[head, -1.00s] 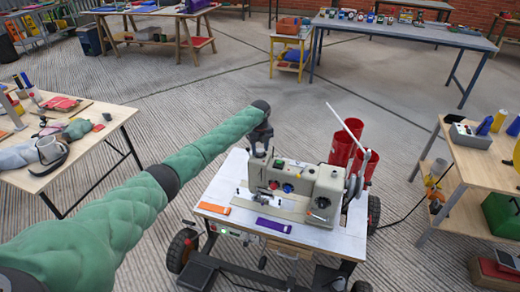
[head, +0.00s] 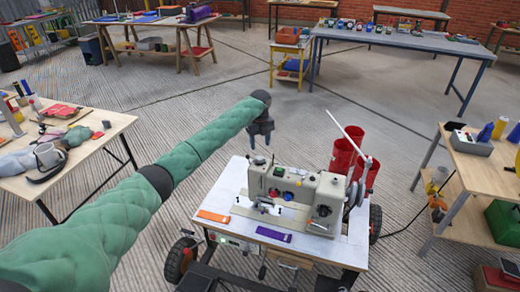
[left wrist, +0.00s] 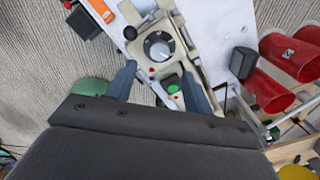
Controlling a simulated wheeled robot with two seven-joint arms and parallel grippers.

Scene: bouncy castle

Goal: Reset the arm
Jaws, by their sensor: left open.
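My left arm, in a green quilted cover, reaches in from the left in the head view. Its gripper (head: 260,143) points down above the far left side of the sewing machine (head: 298,195). The two fingers are apart with nothing between them. In the left wrist view the open fingers (left wrist: 160,85) frame the end of the sewing machine (left wrist: 158,45) below, and I see no contact. My right gripper is not in view.
The machine stands on a white wheeled cart (head: 335,250) with an orange strip (head: 213,216) and a purple strip (head: 273,234). Red cylinders (head: 345,158) stand behind it. A cluttered table (head: 100,138) is at left, a wooden workbench (head: 480,170) at right. Open floor lies behind the cart.

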